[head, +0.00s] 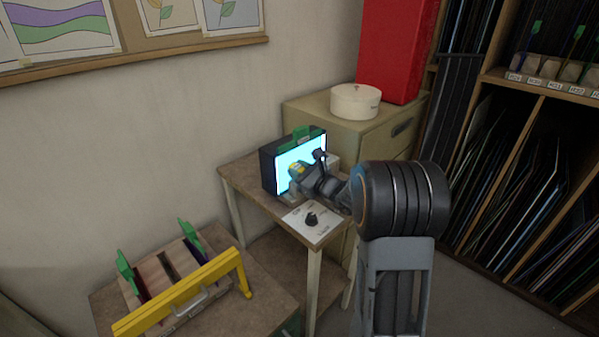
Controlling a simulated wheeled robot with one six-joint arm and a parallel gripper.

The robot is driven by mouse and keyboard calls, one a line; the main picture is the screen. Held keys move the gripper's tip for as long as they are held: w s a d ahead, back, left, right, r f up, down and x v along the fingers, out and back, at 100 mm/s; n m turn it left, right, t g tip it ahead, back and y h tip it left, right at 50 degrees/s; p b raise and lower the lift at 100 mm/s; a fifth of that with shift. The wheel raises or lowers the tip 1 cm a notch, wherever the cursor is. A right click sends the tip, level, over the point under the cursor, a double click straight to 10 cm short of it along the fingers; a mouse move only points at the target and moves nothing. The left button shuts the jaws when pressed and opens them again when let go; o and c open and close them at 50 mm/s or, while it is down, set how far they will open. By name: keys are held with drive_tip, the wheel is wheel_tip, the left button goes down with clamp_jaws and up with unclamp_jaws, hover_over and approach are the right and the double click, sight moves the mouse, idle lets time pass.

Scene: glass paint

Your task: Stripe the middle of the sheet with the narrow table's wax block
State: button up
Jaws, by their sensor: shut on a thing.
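A glowing pale-blue sheet (288,165) stands upright in the dark frame of a light box (268,173) on the narrow table (236,177). A green grip (302,134) sticks up at its top edge. My gripper (294,180) is in front of the sheet's lower middle and right part, and covers some of it. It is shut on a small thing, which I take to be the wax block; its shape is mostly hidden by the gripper. I cannot tell whether it touches the sheet. No stripe can be made out on the visible part of the sheet.
A wooden rack with green-gripped sheets (163,275) and a yellow-handled carrier (180,295) are at lower left. A cabinet (365,137) with a round white tin (355,101) stands behind. Sheet shelves (540,120) are right.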

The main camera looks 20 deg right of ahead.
drive_tip(key=shift+w+a, duration=0.3)
drive_tip(key=shift+w, duration=0.3)
drive_tip(key=shift+w+d+b, duration=0.15)
drive_tip(key=shift+w+d, duration=0.2)
drive_tip(key=shift+d, duration=0.55)
drive_tip(key=shift+w+d+b, duration=0.15)
drive_tip(key=shift+w+d, duration=0.2)
drive_tip(key=shift+d, duration=0.55)
drive_tip(key=shift+w+d, duration=0.55)
drive_tip(key=shift+d, duration=0.6)
drive_tip(key=shift+w+d, duration=0.55)
drive_tip(key=shift+d, duration=0.55)
drive_tip(key=shift+w+d, duration=0.55)
drive_tip(key=shift+d, duration=0.6)
drive_tip(key=shift+a+b, duration=0.1)
drive_tip(key=shift+b, duration=0.25)
drive_tip(key=shift+s+a+f+b, duration=0.1)
drive_tip(key=shift+s+a+b, duration=0.2)
drive_tip(key=shift+a+b, duration=0.3)
drive_tip(key=shift+s+a+b, duration=0.7)
drive_tip(key=shift+a+b, duration=0.2)
drive_tip(key=shift+a, duration=0.6)
drive_tip(key=shift+s+a+b, duration=0.7)
drive_tip(key=shift+a+b, duration=0.15)
drive_tip(key=shift+a, duration=0.7)
drive_tip(key=shift+s+a+b, duration=0.7)
drive_tip(key=shift+a+b, duration=0.2)
drive_tip(key=shift+a, duration=0.6)
drive_tip(key=shift+b+v, duration=0.6)
drive_tip(key=shift+v, duration=2.4)
